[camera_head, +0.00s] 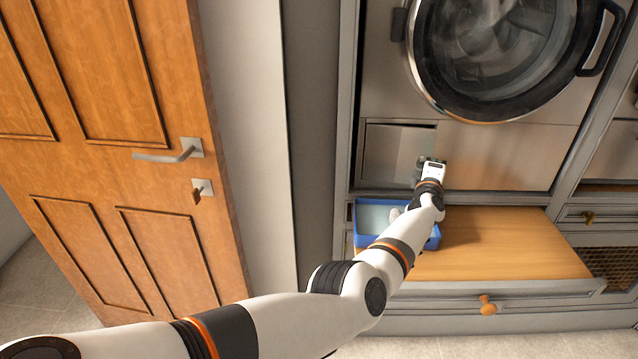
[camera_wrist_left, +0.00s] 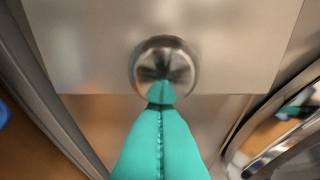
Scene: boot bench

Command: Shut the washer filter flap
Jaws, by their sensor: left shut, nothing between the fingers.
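The washer filter flap (camera_head: 392,153) is a metal panel low on the left of the washer front. A dark gap shows along its top edge, so it stands slightly ajar. My left gripper (camera_head: 431,163) is at the flap's right side. In the left wrist view the flap (camera_wrist_left: 90,50) fills the upper part and carries a round metal knob (camera_wrist_left: 163,55). The teal fingers of my left gripper (camera_wrist_left: 161,93) are shut and empty, their tips overlapping the knob. I cannot tell whether they touch it. My right gripper is not in view.
A blue tray (camera_head: 430,243) sits on the wooden pull-out shelf (camera_head: 510,245) below the flap, partly behind my left arm. The round washer door (camera_head: 500,55) is above right. A wooden door (camera_head: 110,150) with a lever handle stands at the left.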

